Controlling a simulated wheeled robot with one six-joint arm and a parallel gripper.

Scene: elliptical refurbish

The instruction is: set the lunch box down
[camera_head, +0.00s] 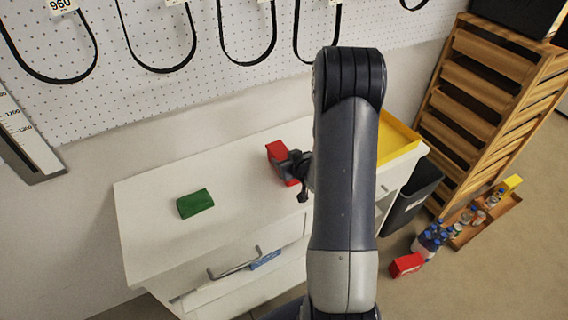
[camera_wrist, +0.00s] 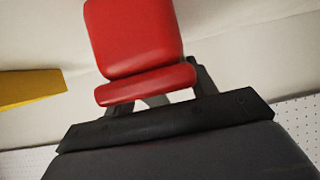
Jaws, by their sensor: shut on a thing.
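The lunch box is a red rounded box (camera_wrist: 136,38), which fills the upper middle of the wrist view. My gripper (camera_wrist: 150,92) is shut on it, with a finger showing at its right side. In the head view the red box (camera_head: 281,160) is over the right half of the white cabinet top (camera_head: 150,222), with my gripper (camera_head: 296,164) at its right side. My arm hides part of that area. I cannot tell whether the box touches the top.
A green box-like thing (camera_head: 195,203) lies on the cabinet top at left. A yellow tray (camera_head: 398,139) is at the right end, partly behind my arm. A drawer with a blue thing (camera_head: 265,260) stands open in front. Bare top lies between the green thing and the red box.

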